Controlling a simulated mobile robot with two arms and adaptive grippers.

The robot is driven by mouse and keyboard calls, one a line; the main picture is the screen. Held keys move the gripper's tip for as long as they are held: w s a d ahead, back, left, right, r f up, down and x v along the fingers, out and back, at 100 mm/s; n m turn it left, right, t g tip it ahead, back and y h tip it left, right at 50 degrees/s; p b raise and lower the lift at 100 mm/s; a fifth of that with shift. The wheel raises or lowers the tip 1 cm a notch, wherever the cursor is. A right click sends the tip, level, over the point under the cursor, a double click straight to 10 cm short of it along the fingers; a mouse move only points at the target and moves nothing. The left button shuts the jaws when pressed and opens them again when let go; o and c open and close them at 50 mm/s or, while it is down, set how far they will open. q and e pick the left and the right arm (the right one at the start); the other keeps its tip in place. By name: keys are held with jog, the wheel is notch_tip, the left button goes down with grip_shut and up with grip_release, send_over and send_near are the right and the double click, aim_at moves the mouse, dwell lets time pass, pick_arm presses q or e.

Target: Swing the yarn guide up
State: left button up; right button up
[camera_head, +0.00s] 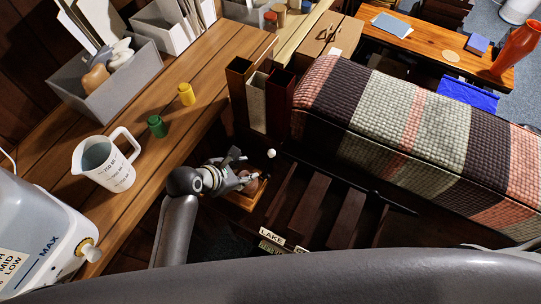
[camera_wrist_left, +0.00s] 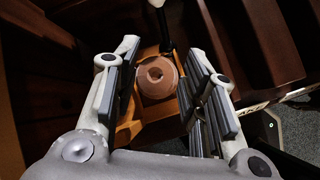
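A small wooden base (camera_head: 240,200) sits low between the bench and the patterned fabric block, and it also shows in the left wrist view (camera_wrist_left: 130,131). A round tan spool-like part (camera_wrist_left: 157,75) with a hole in its centre sits on it. A dark rod (camera_wrist_left: 164,28) with a white knob (camera_wrist_left: 156,3) rises just beyond the spool; the knob also shows in the head view (camera_head: 271,153). I cannot tell for sure which part is the yarn guide. My left gripper (camera_wrist_left: 160,82) is open, its fingers on either side of the spool in view. Contact cannot be told. My right gripper is not in view.
The fabric block (camera_head: 400,130) stands to the right, above dark slats (camera_head: 308,205). Upright square tubes (camera_head: 257,100) stand behind the gripper. On the bench at left are a white jug (camera_head: 104,165), a green spool (camera_head: 157,126) and a yellow spool (camera_head: 186,94).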

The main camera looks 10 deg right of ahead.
aim_at(270, 157)
pick_arm(q)
jog(key=w+d+n, duration=0.1)
jog(key=n, duration=0.1)
jog(key=w+d+n, duration=0.2)
jog(key=shift+r+n+h, duration=0.1)
jog(key=shift+n+h, duration=0.3)
jog(key=shift+x, duration=5.3)
grip_shut()
